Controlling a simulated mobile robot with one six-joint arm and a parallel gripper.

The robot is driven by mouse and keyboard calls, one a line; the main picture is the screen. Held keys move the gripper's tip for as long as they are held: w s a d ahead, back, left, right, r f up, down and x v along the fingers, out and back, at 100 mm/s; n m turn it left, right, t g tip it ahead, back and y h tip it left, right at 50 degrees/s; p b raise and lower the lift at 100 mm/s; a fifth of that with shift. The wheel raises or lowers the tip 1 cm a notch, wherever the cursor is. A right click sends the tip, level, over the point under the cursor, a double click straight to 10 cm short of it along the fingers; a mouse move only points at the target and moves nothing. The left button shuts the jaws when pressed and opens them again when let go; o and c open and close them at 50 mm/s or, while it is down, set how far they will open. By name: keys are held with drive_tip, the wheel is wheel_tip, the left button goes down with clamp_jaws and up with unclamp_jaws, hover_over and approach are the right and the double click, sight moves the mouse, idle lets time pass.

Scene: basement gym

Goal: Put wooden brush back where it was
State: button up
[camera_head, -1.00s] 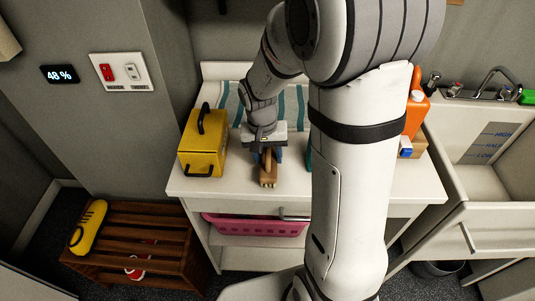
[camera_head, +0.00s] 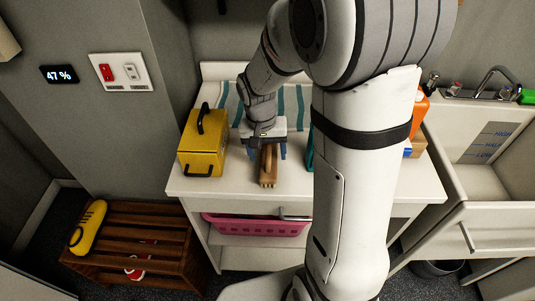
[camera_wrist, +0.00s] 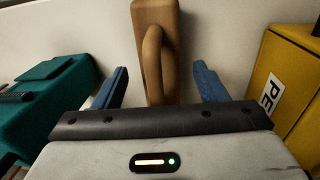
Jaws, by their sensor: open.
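The wooden brush (camera_head: 268,167) lies on the white counter (camera_head: 310,185), to the right of the yellow box. In the wrist view the brush (camera_wrist: 155,55) shows its brown back and a loop handle, between the blue fingers but apart from both. My gripper (camera_wrist: 160,85) is open, with its fingers spread on either side of the brush. In the head view my gripper (camera_head: 266,153) is just behind and above the brush.
A yellow box (camera_head: 202,150) stands close on the left and a teal object (camera_wrist: 50,95) on the other side. An orange bottle (camera_head: 420,106) is farther right, near the sink (camera_head: 485,180). The counter in front of the brush is clear.

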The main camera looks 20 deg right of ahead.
sight(263, 159)
wheel_tip(263, 159, up, 10)
drive_tip(key=s+r+n+t+y, duration=0.1)
drive_tip(key=s+n+t, duration=0.2)
drive_tip(key=s, duration=1)
drive_tip(key=shift+s+d+r+n, duration=0.3)
drive_tip(key=shift+s+d, duration=0.05)
drive_tip(key=shift+s, duration=0.05)
